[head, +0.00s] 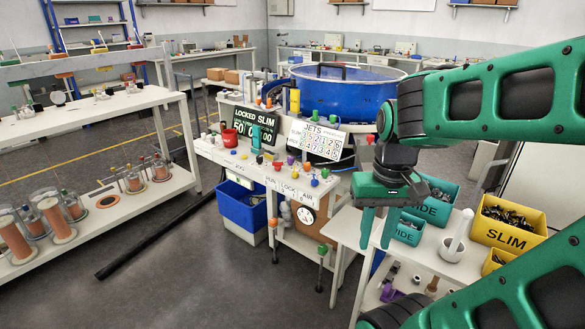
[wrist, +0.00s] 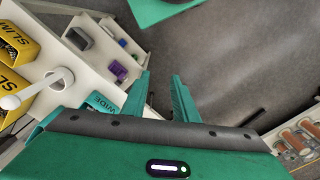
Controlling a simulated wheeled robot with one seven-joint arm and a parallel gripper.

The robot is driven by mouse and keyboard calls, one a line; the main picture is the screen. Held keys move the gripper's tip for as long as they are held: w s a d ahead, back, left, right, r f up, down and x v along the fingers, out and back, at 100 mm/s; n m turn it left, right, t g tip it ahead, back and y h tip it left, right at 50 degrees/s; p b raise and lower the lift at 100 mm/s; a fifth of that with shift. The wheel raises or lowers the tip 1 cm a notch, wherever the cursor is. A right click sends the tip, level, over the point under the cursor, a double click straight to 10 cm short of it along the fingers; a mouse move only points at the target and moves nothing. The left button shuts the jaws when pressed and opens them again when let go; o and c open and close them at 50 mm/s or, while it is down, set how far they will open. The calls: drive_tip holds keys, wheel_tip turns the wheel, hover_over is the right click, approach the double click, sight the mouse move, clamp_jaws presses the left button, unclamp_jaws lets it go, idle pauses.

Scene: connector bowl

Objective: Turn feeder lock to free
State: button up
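The feeder bench (head: 225,158) stands at the centre of the head view, with a front edge lettered RUN, LOCK and AIR. The dark display (head: 248,124) reads LOCKED SLIM. My gripper (head: 377,242) is open and empty, pointing down in the air to the right of the knobs. In the wrist view its two fingers (wrist: 161,88) are apart with only floor between them.
A large blue bowl (head: 345,99) and a white JETS board (head: 318,138) stand behind the knobs. At right, a side table (head: 450,262) holds teal WIDE bins (head: 437,205), a yellow SLIM bin (head: 505,232) and a mortar (head: 452,249).

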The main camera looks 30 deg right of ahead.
drive_tip(key=w+d+r+t+h, duration=0.1)
drive_tip(key=w+d+r, duration=0.15)
drive_tip(key=w, duration=0.65)
drive_tip(key=w+d+r+t, duration=0.1)
drive_tip(key=w+d, duration=0.2)
drive_tip(key=w, duration=0.6)
drive_tip(key=n+t, duration=0.1)
drive_tip(key=t, duration=0.1)
approach(296, 170)
drive_tip(key=shift+h, duration=0.4)
drive_tip(key=x, duration=0.8)
drive_tip(key=shift+w+a, duration=0.2)
drive_tip(key=shift+a, duration=0.1)
